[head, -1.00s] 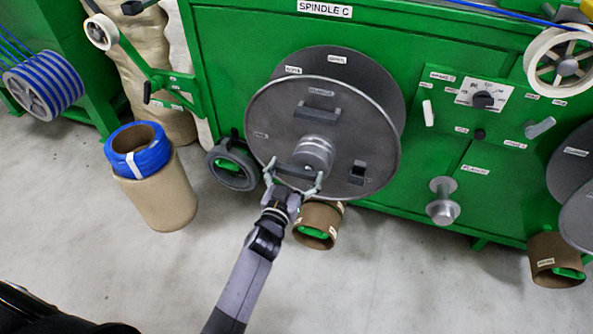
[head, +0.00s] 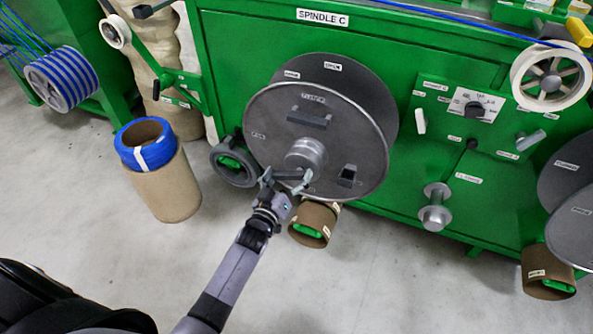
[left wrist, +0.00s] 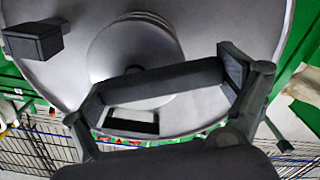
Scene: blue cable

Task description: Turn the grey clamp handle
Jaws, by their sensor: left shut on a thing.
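The grey clamp handle, a dark bar (left wrist: 165,82), spans between the two fingers of my left gripper in the left wrist view. My left gripper (head: 287,181) is shut on this handle, gripping it near its two ends, just below the round hub (head: 305,154) of the large grey reel disc (head: 262,150). In the head view the fingers hide much of the bar. Another grey block handle (head: 309,118) sits above the hub, and a small dark block (head: 347,175) sits to its lower right. My right gripper is not in view.
The green machine (head: 430,70) stands behind the disc. A brown tube (head: 314,222) lies below the reel, close to my left gripper. A brown cylinder (head: 168,190) with a blue cable coil stands at left. The grey floor (head: 390,280) is free in front.

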